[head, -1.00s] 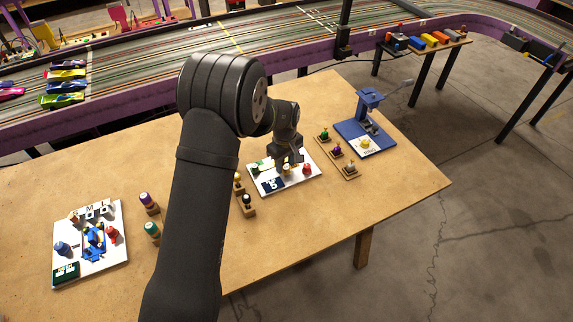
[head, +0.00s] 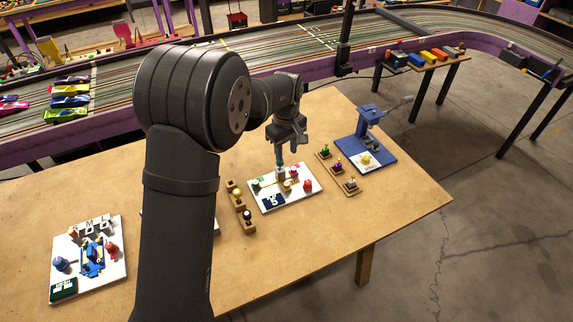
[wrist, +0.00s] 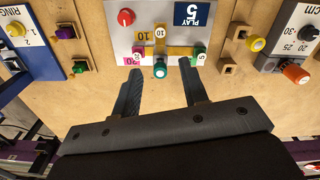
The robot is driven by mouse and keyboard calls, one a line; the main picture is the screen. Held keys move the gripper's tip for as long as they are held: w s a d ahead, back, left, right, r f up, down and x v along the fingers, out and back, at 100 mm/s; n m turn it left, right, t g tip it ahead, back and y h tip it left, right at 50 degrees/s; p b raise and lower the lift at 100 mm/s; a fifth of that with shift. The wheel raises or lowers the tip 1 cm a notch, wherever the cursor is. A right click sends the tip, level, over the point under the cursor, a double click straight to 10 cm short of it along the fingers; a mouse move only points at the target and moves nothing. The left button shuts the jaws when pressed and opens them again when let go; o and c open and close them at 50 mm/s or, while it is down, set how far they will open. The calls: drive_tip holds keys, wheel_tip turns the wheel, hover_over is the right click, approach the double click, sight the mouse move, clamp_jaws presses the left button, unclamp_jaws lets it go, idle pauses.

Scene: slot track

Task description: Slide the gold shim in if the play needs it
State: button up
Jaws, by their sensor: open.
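A white board (head: 300,199) lies mid-table. In the wrist view its blue sign (wrist: 192,13) reads PLAY 5. Gold parts (wrist: 180,50) cross the board beside tags marked 10, with a green knob (wrist: 199,47), a magenta knob (wrist: 137,47) and a teal-topped peg (wrist: 160,69) around them. A yellow-topped peg (wrist: 257,43) stands in a wooden holder beside the board. I cannot tell which gold or yellow piece is the shim. My gripper (wrist: 160,85) is open above the board's edge, its fingers either side of the teal-topped peg, with no visible grip on it.
A red knob (head: 308,186) sits on the board. A wooden rack of pegs (head: 338,171) and a blue press (head: 366,143) stand to the right. Another white board (head: 117,262) with several pieces lies far left. The table's front right is bare.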

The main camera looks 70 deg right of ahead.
sight(287, 184)
wheel_tip(287, 184, up, 4)
drive_tip(key=shift+f, duration=0.1)
idle(0.4)
wheel_tip(287, 184, down, 18)
drive_tip(key=shift+s+r, duration=0.1)
drive_tip(key=shift+r, duration=0.15)
drive_tip(key=shift+a, duration=0.1)
idle(0.4)
